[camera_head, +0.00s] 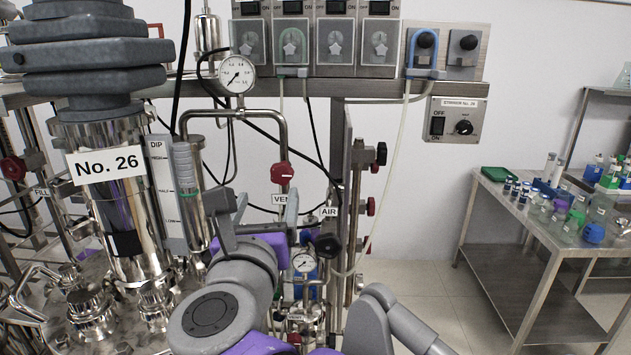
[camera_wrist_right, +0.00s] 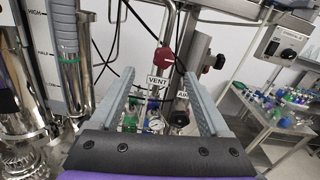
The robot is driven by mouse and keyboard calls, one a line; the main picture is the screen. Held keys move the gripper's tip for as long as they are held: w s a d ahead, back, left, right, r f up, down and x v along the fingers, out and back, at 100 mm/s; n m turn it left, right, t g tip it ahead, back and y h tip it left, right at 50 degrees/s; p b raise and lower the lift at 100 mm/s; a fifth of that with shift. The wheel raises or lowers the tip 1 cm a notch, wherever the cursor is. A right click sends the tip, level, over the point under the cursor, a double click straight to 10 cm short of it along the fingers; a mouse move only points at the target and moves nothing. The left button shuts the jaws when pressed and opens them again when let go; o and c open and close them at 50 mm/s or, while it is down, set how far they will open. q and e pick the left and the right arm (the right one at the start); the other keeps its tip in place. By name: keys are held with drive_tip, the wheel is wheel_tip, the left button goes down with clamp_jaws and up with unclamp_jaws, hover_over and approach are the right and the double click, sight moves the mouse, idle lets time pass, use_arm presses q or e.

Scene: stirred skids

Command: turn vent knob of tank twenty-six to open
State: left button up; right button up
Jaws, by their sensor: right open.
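The tank (camera_head: 125,225) at the left bears a "No. 26" sign (camera_head: 107,164). A red knob (camera_head: 281,172) on a bent steel pipe has a "VENT" label (camera_head: 280,199) just below it. In the right wrist view the red knob (camera_wrist_right: 162,60) and VENT label (camera_wrist_right: 159,83) show between my finger lines, beyond the tips. My right gripper (camera_head: 262,206) is below the knob in the head view. Its fingers (camera_wrist_right: 159,78) are wide apart with nothing held, and the knob looks untouched. My left gripper is not in view.
An "AIR" label (camera_head: 329,211) and a black knob (camera_head: 328,245) are right of the vent pipe. A pressure gauge (camera_head: 237,74) and hanging cables are above. A dip gauge (camera_head: 168,195) stands left of my gripper. A side table (camera_head: 520,225) with bottles is at the right.

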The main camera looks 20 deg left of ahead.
sight(281, 174)
drive_tip(key=shift+m+h, duration=0.5)
drive_tip(key=shift+m, duration=0.4)
drive_tip(key=p+x, duration=0.1)
drive_tip(key=x, duration=0.9)
drive_tip(key=shift+w+d, duration=0.15)
drive_tip(key=shift+w, duration=0.1)
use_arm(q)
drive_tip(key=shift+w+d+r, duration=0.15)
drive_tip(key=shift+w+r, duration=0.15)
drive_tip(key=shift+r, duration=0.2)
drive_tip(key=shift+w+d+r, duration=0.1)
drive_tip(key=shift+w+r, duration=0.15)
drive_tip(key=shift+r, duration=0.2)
use_arm(e)
clamp_jaws()
